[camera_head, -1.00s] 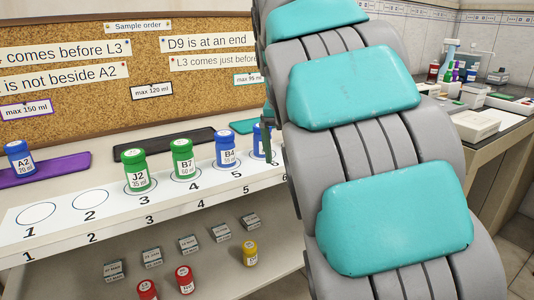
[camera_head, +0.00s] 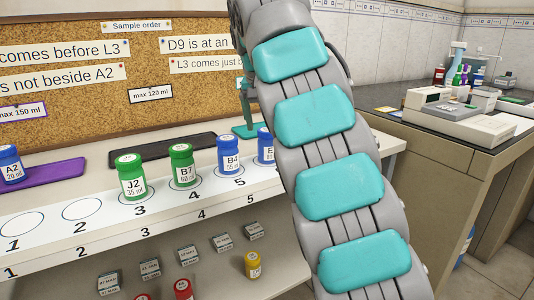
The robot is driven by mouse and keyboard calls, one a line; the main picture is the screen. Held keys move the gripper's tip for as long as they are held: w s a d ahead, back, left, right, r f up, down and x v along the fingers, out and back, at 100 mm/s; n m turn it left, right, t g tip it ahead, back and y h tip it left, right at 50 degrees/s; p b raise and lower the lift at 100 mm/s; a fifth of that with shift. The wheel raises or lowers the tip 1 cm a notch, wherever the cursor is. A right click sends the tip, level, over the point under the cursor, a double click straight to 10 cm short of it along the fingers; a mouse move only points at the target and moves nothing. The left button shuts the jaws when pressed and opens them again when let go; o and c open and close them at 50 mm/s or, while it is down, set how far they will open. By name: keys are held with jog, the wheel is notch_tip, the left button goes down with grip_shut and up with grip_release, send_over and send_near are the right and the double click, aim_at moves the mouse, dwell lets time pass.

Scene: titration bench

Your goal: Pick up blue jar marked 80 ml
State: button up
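Several blue jars stand in view. One, its label starting with E (camera_head: 266,147), stands on the white strip just right of spot 5, its right side hidden by my arm and its volume unreadable. Blue jar B4 (camera_head: 229,157) stands on spot 5, its volume too small to read surely. Blue jar A2 (camera_head: 11,166), marked 20 ml, stands on the purple mat. My arm covers the centre and right of the view. A narrow grey-green part, seemingly my gripper (camera_head: 246,88), shows at its left edge, above and behind the E jar. Its fingers are not clear.
Green jars J2 (camera_head: 131,178) and B7 (camera_head: 182,166) stand on spots 3 and 4. Spots 1 and 2 are empty. A purple mat (camera_head: 62,169) and black mat (camera_head: 165,150) lie behind. The lower shelf holds a yellow jar (camera_head: 252,266), red jars and small blocks.

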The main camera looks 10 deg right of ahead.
aim_at(268, 139)
jog(key=b+x, duration=0.2)
jog(key=x, duration=0.3)
jog(key=shift+f, duration=0.35)
jog(key=shift+c, duration=0.2)
jog(key=c, duration=1.5)
jog(key=shift+o, duration=0.2)
jog(key=shift+r, duration=0.15)
